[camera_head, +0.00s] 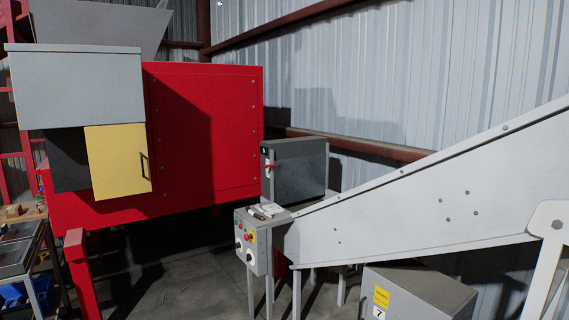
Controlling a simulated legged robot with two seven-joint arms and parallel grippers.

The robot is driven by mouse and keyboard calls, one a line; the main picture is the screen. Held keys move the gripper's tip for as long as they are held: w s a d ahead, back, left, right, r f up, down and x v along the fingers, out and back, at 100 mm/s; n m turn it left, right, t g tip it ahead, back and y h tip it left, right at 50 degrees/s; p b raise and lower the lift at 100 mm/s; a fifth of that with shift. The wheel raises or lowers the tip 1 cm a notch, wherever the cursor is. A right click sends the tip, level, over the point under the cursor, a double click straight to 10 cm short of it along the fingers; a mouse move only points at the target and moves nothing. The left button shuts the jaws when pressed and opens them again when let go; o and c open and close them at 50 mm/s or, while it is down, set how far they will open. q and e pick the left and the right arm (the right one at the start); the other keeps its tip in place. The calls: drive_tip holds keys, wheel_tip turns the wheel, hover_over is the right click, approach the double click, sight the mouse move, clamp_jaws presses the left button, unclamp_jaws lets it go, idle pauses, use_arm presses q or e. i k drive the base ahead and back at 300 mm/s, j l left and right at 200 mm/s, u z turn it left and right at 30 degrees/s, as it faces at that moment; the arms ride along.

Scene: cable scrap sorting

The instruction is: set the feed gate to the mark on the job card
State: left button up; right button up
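No part of the scene is clearly marked as the feed gate. A yellow panel (117,161) with a black handle (144,166) sits on the front of the large red machine (205,130), beside a dark opening (68,160) and below a grey cover (76,88). I see no scale or mark on it from here. A small white item, perhaps a card (268,210), lies on top of the grey control box (252,245); any writing is too small to read. Neither of my grippers is in view.
A grey conveyor side (420,210) slopes up to the right. A dark grey cabinet with a red handle (270,167) stands behind the control box. A grey box labelled 7 (420,294) is at the lower right. Trays (15,252) stand at left. Some floor (185,275) is bare.

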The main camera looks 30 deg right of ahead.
sight(297, 179)
drive_tip(key=i+l+z, duration=0.2)
drive_tip(key=i+l, duration=0.2)
drive_tip(key=i+l+z, duration=0.2)
drive_tip(key=i, duration=0.35)
drive_tip(key=i+l+z, duration=0.2)
drive_tip(key=i+l, duration=0.15)
drive_tip(key=i, duration=0.15)
drive_tip(key=i+l+z, duration=0.2)
drive_tip(key=i, duration=0.3)
drive_tip(key=i+z, duration=0.2)
drive_tip(key=i, duration=0.35)
drive_tip(key=i+j, duration=0.2)
drive_tip(key=i+l+z, duration=0.05)
drive_tip(key=i, duration=0.05)
